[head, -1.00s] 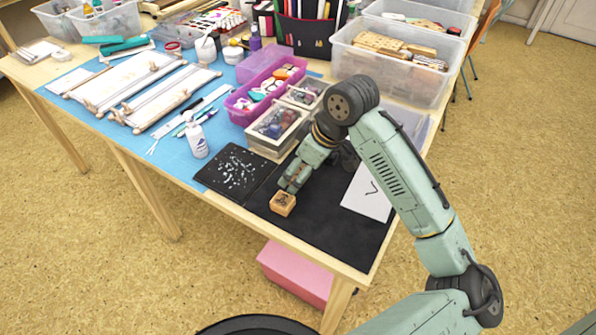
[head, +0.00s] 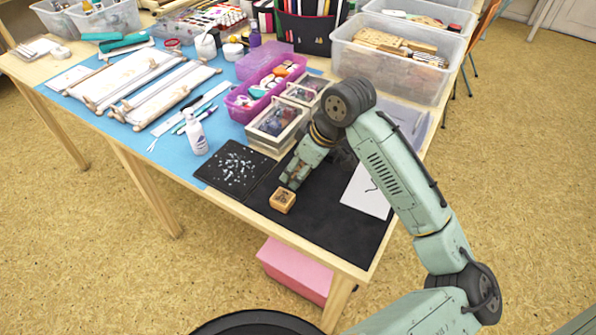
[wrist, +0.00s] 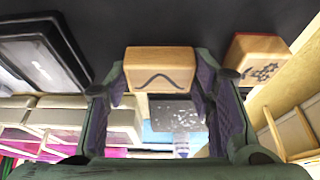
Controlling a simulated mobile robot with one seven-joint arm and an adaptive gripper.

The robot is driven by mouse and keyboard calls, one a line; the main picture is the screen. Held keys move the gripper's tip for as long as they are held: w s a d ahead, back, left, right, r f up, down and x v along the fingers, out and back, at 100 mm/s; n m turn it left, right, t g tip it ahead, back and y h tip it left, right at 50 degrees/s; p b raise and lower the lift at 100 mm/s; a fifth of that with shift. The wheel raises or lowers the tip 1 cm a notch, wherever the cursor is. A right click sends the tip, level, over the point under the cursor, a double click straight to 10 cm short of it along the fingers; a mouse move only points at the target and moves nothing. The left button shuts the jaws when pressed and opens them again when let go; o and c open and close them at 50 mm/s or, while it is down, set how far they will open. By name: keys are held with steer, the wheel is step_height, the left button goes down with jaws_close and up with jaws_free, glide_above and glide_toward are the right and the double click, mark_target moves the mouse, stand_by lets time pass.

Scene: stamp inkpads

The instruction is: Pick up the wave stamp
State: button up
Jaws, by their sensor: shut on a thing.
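The wave stamp (wrist: 150,68) is a wooden block with a dark wave line on its face. It sits between the two fingers of my gripper (wrist: 160,84) in the wrist view, and the fingers are shut on it. In the head view my gripper (head: 289,180) is low over the black mat, and I cannot make out the held stamp there. Another wooden stamp (head: 282,201) with a dark design lies on the mat just in front of my gripper. A stamp with a gear-like design (wrist: 262,64) shows at the right of the wrist view.
The black mat (head: 330,235) has free room to the right, beside a white sheet with a dark mark (head: 366,190). A speckled black board (head: 236,170), lidded boxes (head: 275,128) and a white bottle (head: 195,135) stand left of my arm. The table's front edge is close.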

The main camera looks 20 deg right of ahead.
steer(key=shift+c, duration=0.8)
steer(key=shift+r, duration=0.1)
steer(key=shift+r+b, duration=0.3)
steer(key=shift+r, duration=0.35)
steer(key=shift+s+a+r+b, duration=0.2)
steer(key=shift+r+b, duration=0.05)
steer(key=shift+r, duration=0.25)
steer(key=shift+s+a+r+b, duration=0.15)
steer(key=shift+s+r+b, duration=0.05)
steer(key=shift+r, duration=0.25)
steer(key=s+a+r+b, duration=0.1)
steer(key=s+a+b, duration=0.1)
steer(key=s+a, duration=0.7)
steer(key=s, duration=0.3)
steer(key=shift+r, duration=0.3)
